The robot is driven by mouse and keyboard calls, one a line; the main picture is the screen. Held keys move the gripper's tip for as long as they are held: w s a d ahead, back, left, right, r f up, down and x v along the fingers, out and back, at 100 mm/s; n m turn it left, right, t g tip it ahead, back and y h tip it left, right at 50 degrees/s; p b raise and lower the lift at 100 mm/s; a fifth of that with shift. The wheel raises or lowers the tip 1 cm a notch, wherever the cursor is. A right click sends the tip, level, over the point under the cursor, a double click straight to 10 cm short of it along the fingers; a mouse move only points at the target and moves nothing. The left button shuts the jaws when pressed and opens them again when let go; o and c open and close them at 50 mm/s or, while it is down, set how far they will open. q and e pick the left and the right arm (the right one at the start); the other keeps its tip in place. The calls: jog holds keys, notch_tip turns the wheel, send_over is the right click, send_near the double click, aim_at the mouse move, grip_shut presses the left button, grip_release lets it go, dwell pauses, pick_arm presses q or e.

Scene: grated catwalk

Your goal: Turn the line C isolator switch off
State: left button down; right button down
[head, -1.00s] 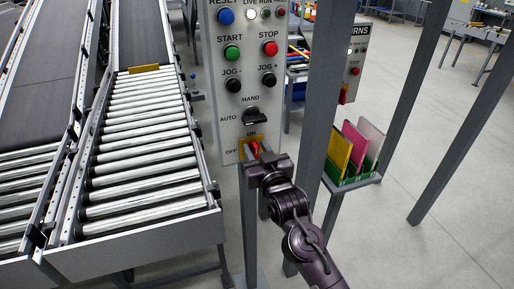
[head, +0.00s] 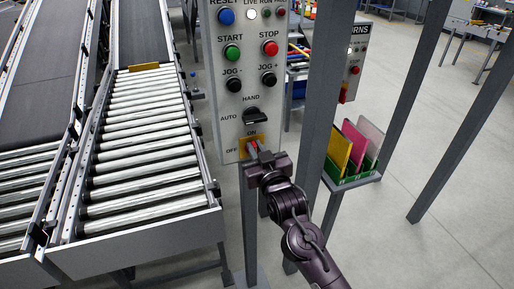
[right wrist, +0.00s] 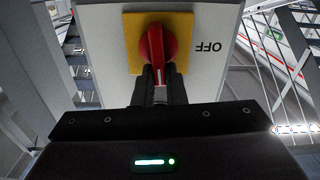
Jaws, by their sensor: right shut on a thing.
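The line C isolator switch is a red rotary handle (right wrist: 151,45) on a yellow plate (right wrist: 185,30) at the bottom of the grey control panel (head: 222,140). In the right wrist view the panel is upside down, with OFF at the right. The handle's white mark points down in that view, toward the ON side. My right gripper (head: 258,158) is at the switch, its fingers closed on the handle's near end. In the head view the gripper hides much of the handle. My left gripper is not in view.
Above the switch are a black AUTO/HAND selector (head: 252,116) and several push buttons. A grey post (head: 320,100) stands just right of the panel. A green rack with coloured boards (head: 350,150) is beyond it. A roller conveyor (head: 140,150) runs at the left.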

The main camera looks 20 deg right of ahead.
jog(key=n+p, duration=0.1)
jog(key=n, duration=0.1)
jog(key=n+p, duration=0.1)
jog(key=n, duration=0.1)
jog(key=shift+a, duration=0.4)
jog(key=n+p, duration=0.1)
jog(key=n, duration=0.1)
jog(key=n+p, duration=0.1)
jog(key=n, duration=0.1)
jog(key=a+n+p, duration=0.1)
jog(key=n+p, duration=0.1)
jog(key=shift+f+n, duration=0.3)
jog(key=shift+f, duration=0.05)
jog(key=n, duration=0.1)
jog(key=n+p, duration=0.1)
jog(key=shift+f+n, duration=0.25)
jog(key=shift+n, duration=0.05)
jog(key=shift+a+f+n+p, duration=0.15)
jog(key=shift+n+p, duration=0.15)
jog(key=shift+n, duration=0.35)
jog(key=shift+d+f+n+p, duration=0.15)
jog(key=shift+n+p, duration=0.1)
jog(key=shift+n, duration=0.35)
jog(key=shift+a+f+n+p, duration=0.15)
jog(key=shift+n+p, duration=0.15)
jog(key=shift+n, duration=0.35)
jog(key=c, duration=1.5)
grip_release()
